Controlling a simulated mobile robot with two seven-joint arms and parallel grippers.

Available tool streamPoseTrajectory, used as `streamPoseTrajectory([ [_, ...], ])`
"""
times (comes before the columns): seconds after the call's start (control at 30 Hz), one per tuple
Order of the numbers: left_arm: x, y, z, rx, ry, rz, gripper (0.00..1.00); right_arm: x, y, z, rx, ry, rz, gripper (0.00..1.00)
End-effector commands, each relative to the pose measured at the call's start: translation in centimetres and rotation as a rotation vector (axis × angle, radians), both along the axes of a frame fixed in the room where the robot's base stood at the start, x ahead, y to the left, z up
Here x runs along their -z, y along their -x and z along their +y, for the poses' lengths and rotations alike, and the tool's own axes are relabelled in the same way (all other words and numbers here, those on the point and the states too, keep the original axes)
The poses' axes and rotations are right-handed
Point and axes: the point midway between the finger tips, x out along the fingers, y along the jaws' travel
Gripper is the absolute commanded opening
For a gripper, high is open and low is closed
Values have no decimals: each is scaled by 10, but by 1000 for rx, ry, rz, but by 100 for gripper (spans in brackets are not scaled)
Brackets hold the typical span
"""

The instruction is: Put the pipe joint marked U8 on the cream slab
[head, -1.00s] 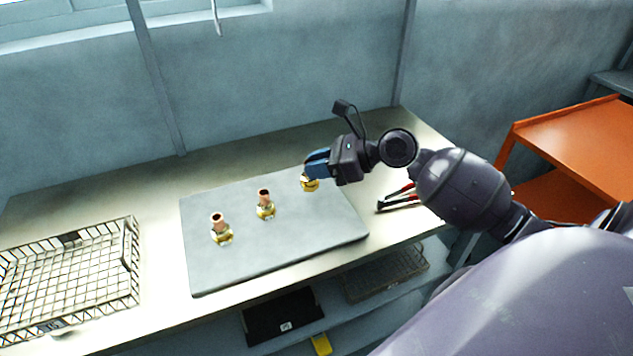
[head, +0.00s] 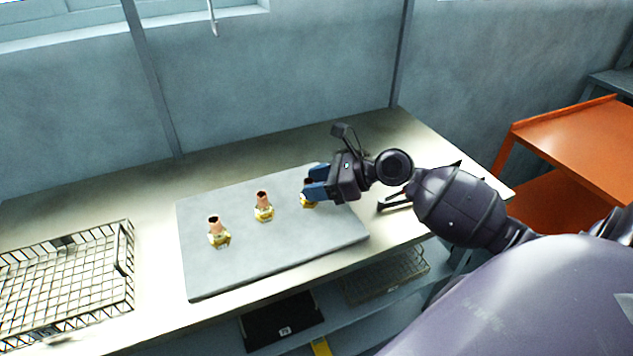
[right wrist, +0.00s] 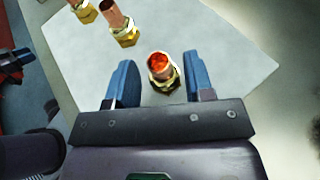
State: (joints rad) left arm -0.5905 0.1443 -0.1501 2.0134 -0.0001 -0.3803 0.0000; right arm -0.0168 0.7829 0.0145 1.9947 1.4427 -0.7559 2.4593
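Three brass-and-copper pipe joints stand upright in a row on a pale grey slab (head: 270,253), which looks more grey than cream. They are a left joint (head: 218,233), a middle joint (head: 263,208) and a right joint (head: 309,202). No marking is readable on any of them, so I cannot tell which is U8. My right gripper (head: 312,184) is open around the right joint. In the right wrist view that joint (right wrist: 163,73) stands between the blue fingers, with a gap on each side.
A wire basket (head: 128,295) stands on the bench to the left. A dark long-handled tool (head: 393,204) lies right of the slab, partly behind my arm. A shelf below holds a black tray (head: 283,318). An orange cart (head: 570,135) stands at the right.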

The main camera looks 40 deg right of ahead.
Motion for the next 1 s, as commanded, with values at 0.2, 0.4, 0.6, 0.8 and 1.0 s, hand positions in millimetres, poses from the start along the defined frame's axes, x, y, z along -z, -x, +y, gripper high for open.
streamPoseTrajectory([
  [0.2,2,1,0,0,0,3,35,-2,0,0,-1,1,-1,48],
  [0.4,-3,-1,0,0,0,-4,35,-11,15,-14,2,1,0,48],
  [0.6,-9,-2,0,-1,-1,-10,35,-27,42,-38,2,2,1,48],
  [0.8,-9,2,1,-3,-1,-5,35,-40,65,-60,1,0,0,48],
  [1.0,-5,9,3,-7,-1,10,35,-47,78,-72,0,0,0,48],
])
